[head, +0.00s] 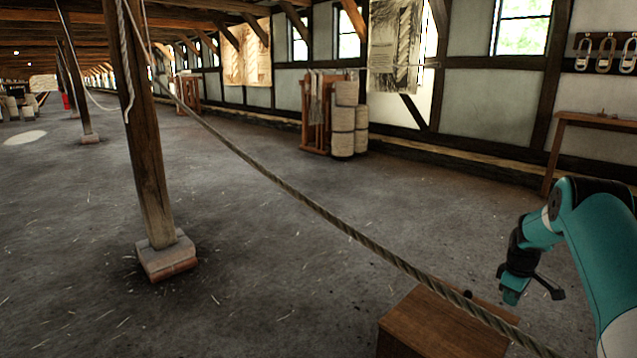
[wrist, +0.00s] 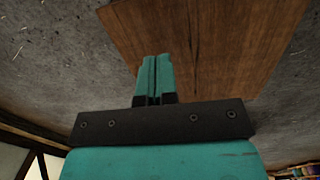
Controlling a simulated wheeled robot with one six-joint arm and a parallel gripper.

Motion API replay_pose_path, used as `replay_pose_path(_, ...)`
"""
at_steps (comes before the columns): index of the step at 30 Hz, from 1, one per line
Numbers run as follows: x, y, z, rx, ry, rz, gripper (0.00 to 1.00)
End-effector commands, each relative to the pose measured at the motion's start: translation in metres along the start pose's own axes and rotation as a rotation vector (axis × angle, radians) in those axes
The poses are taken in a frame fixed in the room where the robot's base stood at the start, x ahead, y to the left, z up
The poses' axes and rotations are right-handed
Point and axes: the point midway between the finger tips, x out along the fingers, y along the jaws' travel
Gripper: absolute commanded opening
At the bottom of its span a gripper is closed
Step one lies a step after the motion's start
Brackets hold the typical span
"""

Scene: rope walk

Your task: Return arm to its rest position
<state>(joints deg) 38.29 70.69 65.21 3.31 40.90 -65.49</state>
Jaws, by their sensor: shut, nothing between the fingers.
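My teal and black arm comes in at the right of the head view, bent over at its elbow. My gripper (head: 512,290) hangs downward at its end, just right of the wooden box. In the wrist view, my gripper (wrist: 155,80) has its two teal fingers together, with nothing between them. The brown wooden top of the box (wrist: 200,35) fills the background beyond the fingers.
The wooden box (head: 440,325) stands at the bottom right. A long rope (head: 330,217) runs diagonally over it from the post (head: 148,150) on a brick footing. A rack with rope coils (head: 343,118) stands by the wall. A wooden bench (head: 575,122) is behind my arm. The floor at left is open.

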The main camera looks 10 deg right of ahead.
Motion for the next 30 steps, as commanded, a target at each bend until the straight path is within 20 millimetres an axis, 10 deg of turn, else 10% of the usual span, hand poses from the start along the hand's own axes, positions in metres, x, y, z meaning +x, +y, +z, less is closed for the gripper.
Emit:
replay_pose_path(17, -0.101, -0.037, -0.050, -0.010, 0.052, -0.011, 0.00)
replay_pose_path(23, -0.176, -0.079, -0.086, -0.026, 0.090, -0.025, 0.00)
replay_pose_path(30, -0.320, -0.186, -0.128, -0.060, 0.158, -0.076, 0.00)
